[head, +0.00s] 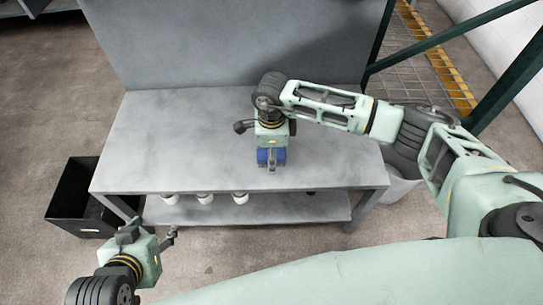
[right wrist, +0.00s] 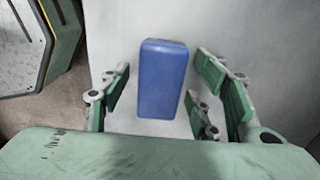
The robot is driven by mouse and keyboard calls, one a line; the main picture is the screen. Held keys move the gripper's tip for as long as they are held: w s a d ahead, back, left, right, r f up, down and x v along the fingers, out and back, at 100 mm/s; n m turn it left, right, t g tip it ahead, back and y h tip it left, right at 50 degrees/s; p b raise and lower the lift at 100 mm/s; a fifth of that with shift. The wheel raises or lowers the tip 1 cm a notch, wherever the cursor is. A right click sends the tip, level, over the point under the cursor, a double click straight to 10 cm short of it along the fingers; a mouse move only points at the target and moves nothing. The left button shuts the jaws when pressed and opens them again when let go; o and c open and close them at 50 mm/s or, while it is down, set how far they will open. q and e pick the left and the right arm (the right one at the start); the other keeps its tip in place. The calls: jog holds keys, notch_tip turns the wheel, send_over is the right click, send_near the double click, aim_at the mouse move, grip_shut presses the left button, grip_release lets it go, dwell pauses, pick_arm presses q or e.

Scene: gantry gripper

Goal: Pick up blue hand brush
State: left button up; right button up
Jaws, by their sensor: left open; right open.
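The blue hand brush (right wrist: 161,78) shows in the right wrist view as a smooth blue block on the grey table top, between the spread green finger pads of my right gripper (right wrist: 160,105). The pads stand apart from it on both sides. In the head view my right gripper is over the table near its front edge, and it hides much of the blue brush (head: 264,157). My left gripper (head: 146,231) is open and empty, low in front of the table's left end.
The grey table (head: 165,135) has a clear top on its left side. Several white objects (head: 205,198) stand on its lower shelf (head: 285,210). A black bin (head: 70,200) stands at the left. A light bin (head: 400,185) and a green rack frame (head: 430,62) are at the right.

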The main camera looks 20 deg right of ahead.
jog(key=c, duration=1.3)
notch_tip(320, 180, up, 5)
jog(key=shift+f+p, duration=0.1)
jog(key=shift+p, duration=0.75)
pick_arm(q)
jog(key=s+a+f+g+y+p, duration=0.1)
jog(key=s+g, duration=0.3)
jog(key=s, duration=0.4)
jog(key=shift+s+a+f+g+p, duration=0.3)
jog(key=shift+a+p, duration=0.3)
jog(key=shift+a, duration=0.2)
pick_arm(e)
jog(key=s+d+r, duration=0.1)
jog(key=s+r, duration=0.1)
jog(key=s, duration=0.1)
jog(key=s+d+r, duration=0.2)
jog(key=s, duration=0.2)
jog(key=s+d+r, duration=0.2)
jog(key=s, duration=0.1)
jog(key=shift+s+d+r, duration=0.15)
jog(key=shift+d+r, duration=0.1)
jog(key=shift+r, duration=0.15)
